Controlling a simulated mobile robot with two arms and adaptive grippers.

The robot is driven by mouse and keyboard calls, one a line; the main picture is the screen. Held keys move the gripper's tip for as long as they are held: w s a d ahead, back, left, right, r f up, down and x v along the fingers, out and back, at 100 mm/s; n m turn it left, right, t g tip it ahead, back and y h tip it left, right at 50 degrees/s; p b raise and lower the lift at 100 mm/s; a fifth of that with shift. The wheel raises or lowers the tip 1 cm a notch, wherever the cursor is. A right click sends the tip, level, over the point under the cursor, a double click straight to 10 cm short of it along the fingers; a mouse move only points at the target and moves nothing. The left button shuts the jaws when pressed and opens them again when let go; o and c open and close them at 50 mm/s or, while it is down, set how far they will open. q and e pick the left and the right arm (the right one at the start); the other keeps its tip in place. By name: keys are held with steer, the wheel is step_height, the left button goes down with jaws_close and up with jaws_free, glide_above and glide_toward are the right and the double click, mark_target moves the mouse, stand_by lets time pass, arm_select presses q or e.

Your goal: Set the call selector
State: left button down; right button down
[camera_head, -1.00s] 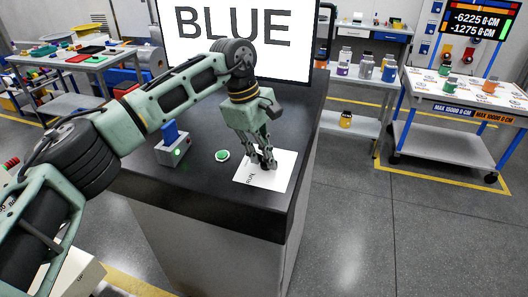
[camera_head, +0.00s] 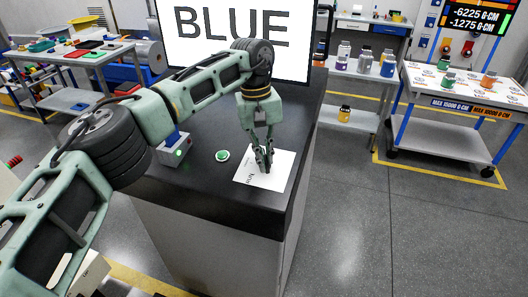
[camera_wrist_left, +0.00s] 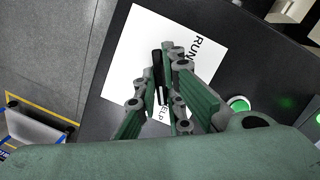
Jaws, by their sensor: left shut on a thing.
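The white card (camera_head: 283,165) lies on the dark counter top. In the left wrist view the card (camera_wrist_left: 150,35) carries the printed words RUN, at upper right, and HELP, at lower middle. A narrow black piece, which looks like the call selector's handle (camera_wrist_left: 157,70), stands over the card between my fingers. My left gripper (camera_head: 265,167) points down over the card and is shut on this handle; it also shows in the left wrist view (camera_wrist_left: 162,75). The selector's base and exact pointing direction are hidden by the fingers. My right gripper is in no view.
A round green button (camera_head: 222,156) sits left of the card. A grey box (camera_head: 172,157) with a blue lever and a lit green lamp stands further left. A large screen (camera_head: 230,30) reading BLUE rises behind. The counter's front part is clear.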

arm_select(q)
steer(key=shift+w+r, duration=0.1)
steer(key=shift+r, duration=0.05)
stand_by(0.3)
steer(key=c, duration=1.9)
jaws_free()
steer(key=shift+o, duration=0.2)
step_height(320, 180, up, 12)
steer(key=w+a, duration=0.1)
steer(key=shift+f, duration=0.25)
